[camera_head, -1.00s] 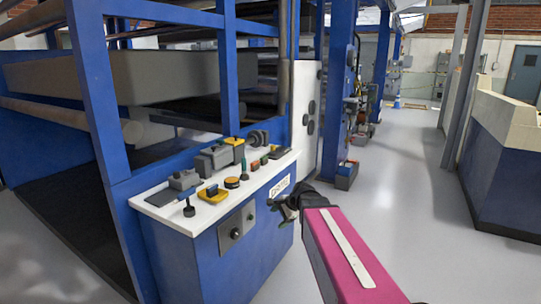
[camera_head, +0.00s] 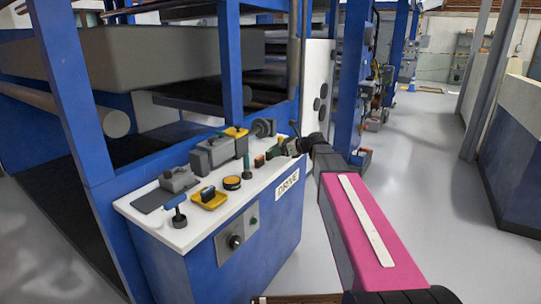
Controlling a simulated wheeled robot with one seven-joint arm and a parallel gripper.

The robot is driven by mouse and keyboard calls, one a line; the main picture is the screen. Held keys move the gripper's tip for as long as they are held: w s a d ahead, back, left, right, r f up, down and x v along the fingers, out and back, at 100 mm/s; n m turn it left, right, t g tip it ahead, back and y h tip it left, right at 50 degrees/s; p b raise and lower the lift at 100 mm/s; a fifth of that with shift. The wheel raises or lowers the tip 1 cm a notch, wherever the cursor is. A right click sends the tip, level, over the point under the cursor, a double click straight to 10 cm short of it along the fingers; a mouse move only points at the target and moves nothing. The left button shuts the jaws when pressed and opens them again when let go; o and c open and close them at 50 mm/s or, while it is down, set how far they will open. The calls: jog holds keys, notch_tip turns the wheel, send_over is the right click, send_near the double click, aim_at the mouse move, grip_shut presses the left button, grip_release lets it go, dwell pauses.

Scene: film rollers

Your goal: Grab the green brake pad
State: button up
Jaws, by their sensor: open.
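A small dark green piece (camera_head: 273,152), which looks like the green brake pad, lies near the right end of the white-topped workbench (camera_head: 236,203). It is too small to make out clearly. My gripper (camera_head: 285,147) is at the right end of the bench top, just to the right of this piece. Its jaws are open and dark, and I see nothing held. I cannot tell whether a finger touches the piece. My pink arm link reaches in from the lower right.
Close by on the bench are an orange-brown block (camera_head: 259,161), a green-handled upright tool (camera_head: 246,166) and an orange-topped round tin (camera_head: 232,183). A blue frame post (camera_head: 230,60) rises behind. The floor right is clear.

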aim_at(270, 152)
jog(key=x, duration=0.6)
jog(key=shift+s+a+f, duration=0.1)
jog(key=shift+a+f, duration=0.1)
jog(key=shift+f, duration=0.05)
jog(key=c, duration=0.8)
